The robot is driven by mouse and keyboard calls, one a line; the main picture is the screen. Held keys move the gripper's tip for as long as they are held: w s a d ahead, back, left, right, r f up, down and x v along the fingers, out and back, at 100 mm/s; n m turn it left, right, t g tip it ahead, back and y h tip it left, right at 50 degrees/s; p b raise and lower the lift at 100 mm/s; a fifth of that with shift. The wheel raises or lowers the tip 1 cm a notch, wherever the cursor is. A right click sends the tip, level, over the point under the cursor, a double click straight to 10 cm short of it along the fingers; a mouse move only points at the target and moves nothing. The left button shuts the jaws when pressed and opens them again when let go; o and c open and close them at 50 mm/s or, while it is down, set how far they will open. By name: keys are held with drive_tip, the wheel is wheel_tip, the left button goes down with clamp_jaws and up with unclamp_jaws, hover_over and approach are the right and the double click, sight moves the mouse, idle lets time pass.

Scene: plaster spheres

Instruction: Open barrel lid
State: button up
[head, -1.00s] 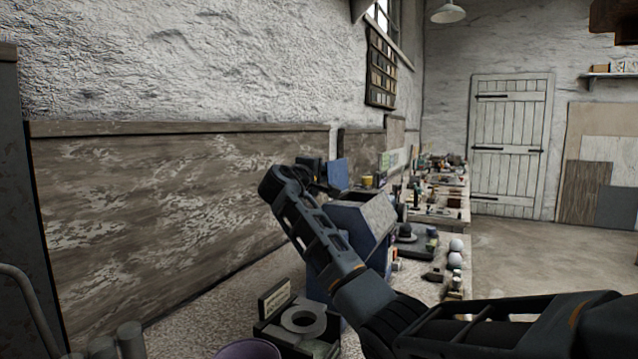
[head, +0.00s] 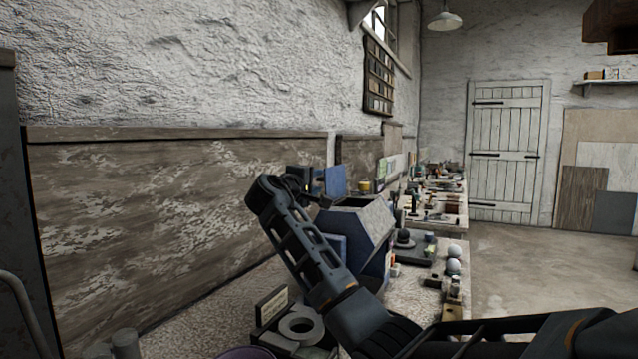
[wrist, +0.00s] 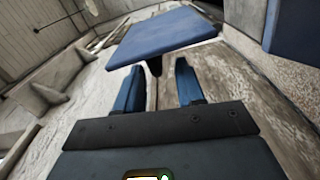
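A blue box-shaped machine (head: 383,262) with a sloped grey panel stands on the bench. A flat blue panel, seemingly the barrel lid (head: 336,181), stands raised at its back left. In the wrist view a blue panel (wrist: 165,36), which looks like the same lid, lies just beyond my gripper (wrist: 158,72). A short dark handle or stub shows under its near edge, around the space between my fingertips. My two blue fingers are apart. I cannot tell whether they touch the stub. In the head view my arm and the machine partly hide the gripper (head: 312,188).
A grey ring-shaped part (head: 300,325) sits on the bench nearer me. White spheres (head: 453,258) and small tools lie to the right of the machine. Another blue surface (wrist: 295,28) is close on the right in the wrist view. A stone wall rises behind the bench.

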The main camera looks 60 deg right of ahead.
drive_tip(key=a, duration=0.4)
drive_tip(key=shift+s+a+f, duration=0.1)
drive_tip(key=shift+s+a, duration=0.15)
drive_tip(key=shift+a, duration=0.05)
